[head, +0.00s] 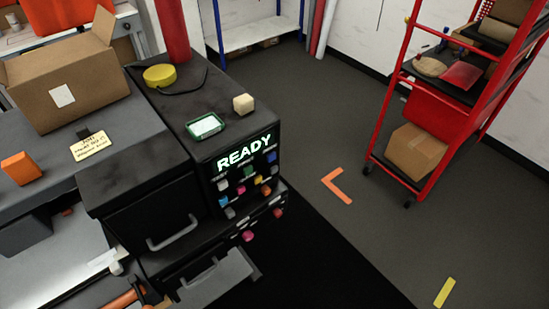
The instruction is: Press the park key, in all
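A black machine (165,110) stands left of centre. Its front panel has a lit display (245,152) reading READY. Below the display are several small coloured keys: blue (271,157), white (222,184), orange (266,190), yellow (257,180) and others. Their labels are too small to read, so I cannot tell which one is the park key. Neither of my grippers can be made out in this view.
A green-framed device (205,125), a cream cube (243,104) and a yellow disc (160,76) lie on the machine. An open cardboard box (62,85) stands left. A red shelf cart (440,110) stands right. Floor (320,130) between is clear.

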